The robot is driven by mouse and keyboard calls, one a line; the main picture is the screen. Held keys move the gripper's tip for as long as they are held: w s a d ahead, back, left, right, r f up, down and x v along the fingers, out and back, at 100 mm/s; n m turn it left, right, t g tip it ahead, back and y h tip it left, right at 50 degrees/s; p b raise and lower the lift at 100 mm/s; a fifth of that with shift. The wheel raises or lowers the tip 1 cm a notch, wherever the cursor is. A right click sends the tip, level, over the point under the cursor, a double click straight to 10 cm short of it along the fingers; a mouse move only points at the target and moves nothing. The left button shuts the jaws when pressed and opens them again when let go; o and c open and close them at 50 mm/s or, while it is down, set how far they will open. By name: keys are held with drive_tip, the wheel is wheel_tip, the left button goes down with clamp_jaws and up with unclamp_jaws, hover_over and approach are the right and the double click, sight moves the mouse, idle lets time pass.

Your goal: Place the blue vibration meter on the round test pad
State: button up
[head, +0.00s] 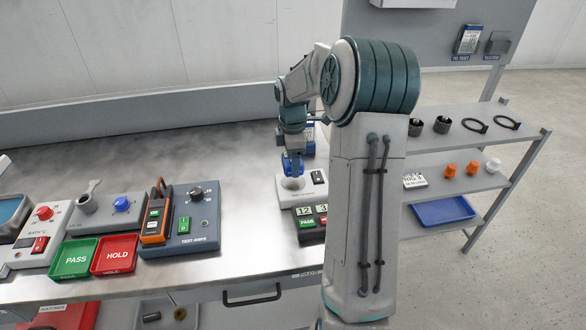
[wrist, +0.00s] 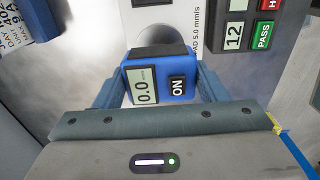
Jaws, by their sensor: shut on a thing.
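The blue vibration meter (wrist: 178,82) has a display reading 0.0 and a black ON button. My gripper (wrist: 158,75) is shut on it, one finger on each side. The round test pad (wrist: 155,38) is a grey disc on a white station. In the wrist view the meter overlaps the pad's near part and hides it. In the head view my gripper (head: 292,155) points down at the pad (head: 293,184), with blue showing just behind the pad's middle. I cannot tell whether the meter touches the pad or hangs above it.
A counter unit (head: 310,220) with number tiles and green and red buttons stands in front of the white station. The test-amps box (head: 193,222), green PASS tray (head: 75,258) and red HOLD tray (head: 116,254) are left.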

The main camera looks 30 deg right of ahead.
drive_tip(key=shift+f, duration=1.9)
drive_tip(key=shift+f, duration=0.2)
drive_tip(key=o, duration=1.3)
drive_tip(key=shift+c, duration=0.2)
drive_tip(key=shift+r, duration=0.1)
